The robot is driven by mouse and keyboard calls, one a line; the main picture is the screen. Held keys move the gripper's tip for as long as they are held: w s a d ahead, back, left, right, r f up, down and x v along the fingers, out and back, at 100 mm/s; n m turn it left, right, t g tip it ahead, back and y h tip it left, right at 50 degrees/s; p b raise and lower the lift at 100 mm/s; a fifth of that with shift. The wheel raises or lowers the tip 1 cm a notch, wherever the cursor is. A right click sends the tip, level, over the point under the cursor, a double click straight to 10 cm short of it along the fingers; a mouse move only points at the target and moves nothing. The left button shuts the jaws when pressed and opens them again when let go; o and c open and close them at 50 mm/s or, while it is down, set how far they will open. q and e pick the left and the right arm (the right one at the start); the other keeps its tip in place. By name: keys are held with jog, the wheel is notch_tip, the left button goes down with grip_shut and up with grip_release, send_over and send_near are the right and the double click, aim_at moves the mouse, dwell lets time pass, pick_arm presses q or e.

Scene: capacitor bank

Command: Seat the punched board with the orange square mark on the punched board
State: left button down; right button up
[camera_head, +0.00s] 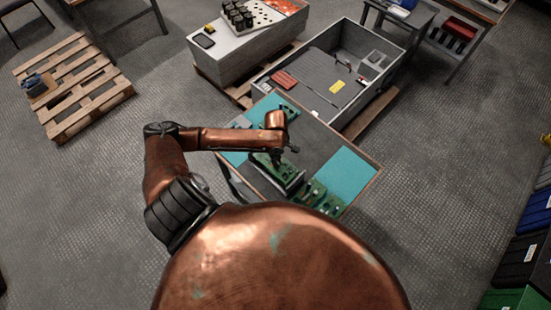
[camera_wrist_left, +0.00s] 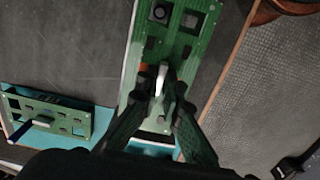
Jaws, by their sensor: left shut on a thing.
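In the left wrist view a green punched board (camera_wrist_left: 188,52) with dark square parts and openings fills the middle. A small orange patch (camera_wrist_left: 144,68) shows on it beside my fingers. My left gripper (camera_wrist_left: 162,84) is shut on a pale upright grip on this board; the fingers hide part of it. In the head view my left gripper (camera_head: 277,156) is over the table's near left part, at a green board (camera_head: 262,161). Whether the held board touches anything under it cannot be told. Another green punched board (camera_wrist_left: 45,115) with a pale bar lies at the left. My right gripper is not in view.
The table has teal mats (camera_head: 345,172) and a dark grey middle.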

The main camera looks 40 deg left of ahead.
pick_arm(q)
jog(key=shift+f, duration=1.05)
dwell(1.2)
jog(key=c, duration=2)
grip_release()
jog(key=shift+f, duration=0.1)
notch_tip(320, 180, up, 12)
jog(key=shift+r, duration=0.1)
